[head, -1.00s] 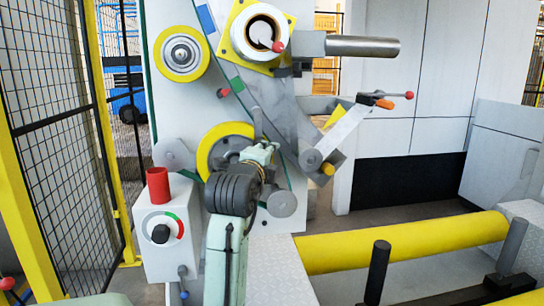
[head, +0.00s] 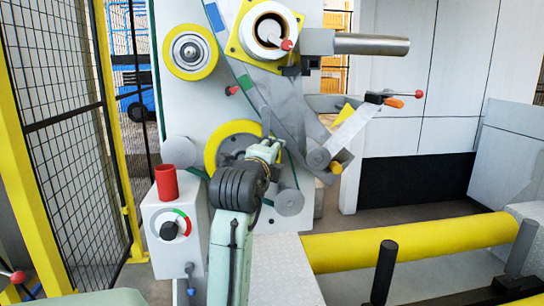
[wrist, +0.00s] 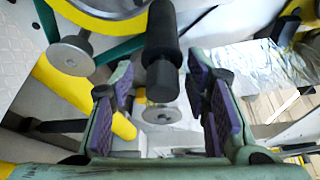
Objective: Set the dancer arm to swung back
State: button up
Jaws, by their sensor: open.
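My gripper (head: 267,149) is in front of the white machine panel, near the yellow-rimmed disc (head: 213,147). In the wrist view its two purple-padded fingers (wrist: 158,84) are spread apart. A black cylindrical grip (wrist: 161,38) with a dark end piece stands between or just beyond them; contact cannot be told. This grip may belong to the dancer arm, but most of that part is hidden behind my gripper in the head view. A grey diagonal bar (head: 281,108) runs down the panel beside my gripper.
A silver plate (head: 349,131) with an orange-tipped handle juts out at right. Grey rollers (head: 178,150) flank the gripper. A control box (head: 167,258) with a red cup (head: 167,183) stands at left. A yellow roller (head: 410,243) crosses the lower right. A mesh fence (head: 62,150) bounds the left.

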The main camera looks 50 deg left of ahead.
jog(key=v, duration=1.2)
dwell(0.4)
